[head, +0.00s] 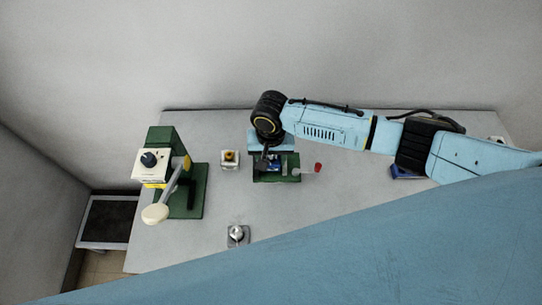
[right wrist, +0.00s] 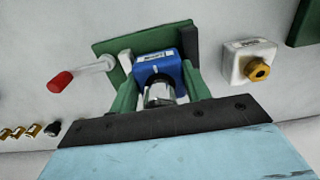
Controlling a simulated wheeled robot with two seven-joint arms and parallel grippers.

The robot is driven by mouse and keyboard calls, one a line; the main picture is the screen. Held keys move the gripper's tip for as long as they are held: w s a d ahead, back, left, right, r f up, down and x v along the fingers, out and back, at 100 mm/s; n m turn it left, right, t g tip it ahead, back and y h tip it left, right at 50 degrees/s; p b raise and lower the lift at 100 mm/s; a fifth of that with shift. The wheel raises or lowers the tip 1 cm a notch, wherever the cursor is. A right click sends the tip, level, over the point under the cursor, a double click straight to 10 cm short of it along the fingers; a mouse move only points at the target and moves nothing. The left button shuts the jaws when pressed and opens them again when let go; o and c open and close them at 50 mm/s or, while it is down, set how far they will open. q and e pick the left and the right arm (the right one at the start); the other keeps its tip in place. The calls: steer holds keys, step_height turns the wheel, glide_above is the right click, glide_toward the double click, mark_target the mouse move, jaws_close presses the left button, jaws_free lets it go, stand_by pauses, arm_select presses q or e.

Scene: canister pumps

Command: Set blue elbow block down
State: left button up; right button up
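The blue elbow block (right wrist: 157,67) has a white label and a silver cylindrical part pointing towards my right gripper. It sits at the green fixture (right wrist: 108,46), which has a toggle clamp with a red-tipped handle (right wrist: 61,82). In the head view the block (head: 272,165) is partly hidden by my right gripper (head: 267,158), which is right over the fixture. In the right wrist view two green uprights flank the block closely. I cannot tell whether they are fingers or fixture, nor whether the block is gripped. My left gripper is out of view.
A white box with a yellow knob (head: 230,157) stands left of the fixture. Further left is a green press with a cream lever (head: 156,213). A metal cylinder on a small plate (head: 237,235) stands in front. A dark-blue object (head: 404,173) lies under my right arm.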

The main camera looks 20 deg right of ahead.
steer(key=shift+o, duration=0.9)
steer(key=shift+s+f, duration=0.2)
steer(key=shift+f, duration=0.2)
steer(key=shift+d, duration=0.2)
steer(key=shift+r, duration=0.35)
steer(key=r, duration=0.4)
steer(key=r+p, duration=0.1)
steer(key=r, duration=0.8)
steer(key=shift+w+a, duration=0.2)
steer(key=shift+a, duration=0.05)
steer(key=shift+d, duration=0.1)
